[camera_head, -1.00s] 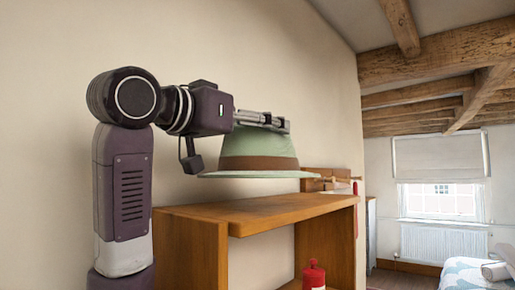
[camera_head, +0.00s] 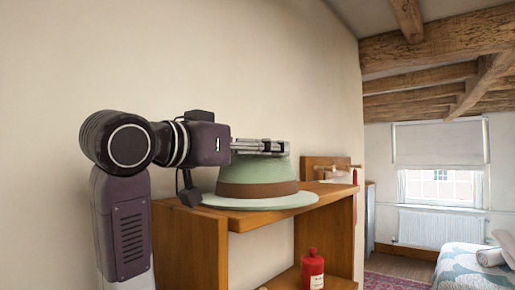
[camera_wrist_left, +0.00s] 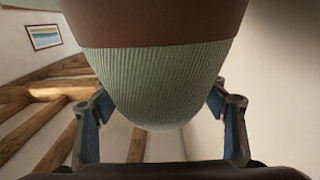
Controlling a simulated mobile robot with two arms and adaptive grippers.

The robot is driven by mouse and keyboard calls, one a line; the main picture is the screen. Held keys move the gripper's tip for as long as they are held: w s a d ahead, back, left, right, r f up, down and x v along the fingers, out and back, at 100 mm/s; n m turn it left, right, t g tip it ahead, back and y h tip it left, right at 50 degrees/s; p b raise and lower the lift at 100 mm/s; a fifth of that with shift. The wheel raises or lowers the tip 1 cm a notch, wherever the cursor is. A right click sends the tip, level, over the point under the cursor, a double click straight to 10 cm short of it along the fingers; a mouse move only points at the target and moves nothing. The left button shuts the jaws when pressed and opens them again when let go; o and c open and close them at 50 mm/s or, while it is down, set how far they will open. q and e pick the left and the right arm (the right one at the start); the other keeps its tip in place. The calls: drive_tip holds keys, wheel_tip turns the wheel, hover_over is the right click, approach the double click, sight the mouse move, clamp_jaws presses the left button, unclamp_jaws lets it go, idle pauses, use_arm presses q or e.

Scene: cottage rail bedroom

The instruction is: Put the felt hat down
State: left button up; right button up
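The green felt hat (camera_head: 257,170) with a brown band is upright, brim down, at the top board of the wooden shelf (camera_head: 325,190). Its brim looks to be on the board or very close above it; I cannot tell if there is a thin gap. My left gripper (camera_head: 278,147) is at the top of the crown, coming in level from the left. My right gripper is not in view.
A red bottle-like object (camera_head: 313,268) stands on the lower shelf. A small wooden piece (camera_head: 325,168) with pegs is at the shelf's far end, behind the hat. The wall is close behind. A bed (camera_head: 470,268) and window (camera_head: 440,190) are farther right.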

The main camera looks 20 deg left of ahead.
use_arm(q)
drive_tip(key=shift+o, duration=1.3)
drive_tip(key=shift+s, duration=0.1)
drive_tip(key=shift+s+a+f+b, duration=0.1)
drive_tip(key=shift+s+a+b, duration=0.1)
drive_tip(key=shift+s+b, duration=0.15)
drive_tip(key=b+v, duration=0.4)
drive_tip(key=v, duration=0.5)
drive_tip(key=shift+s+a+b, duration=0.1)
drive_tip(key=shift+s+b, duration=0.25)
drive_tip(key=shift+s+a, duration=0.2)
drive_tip(key=shift+s, duration=0.45)
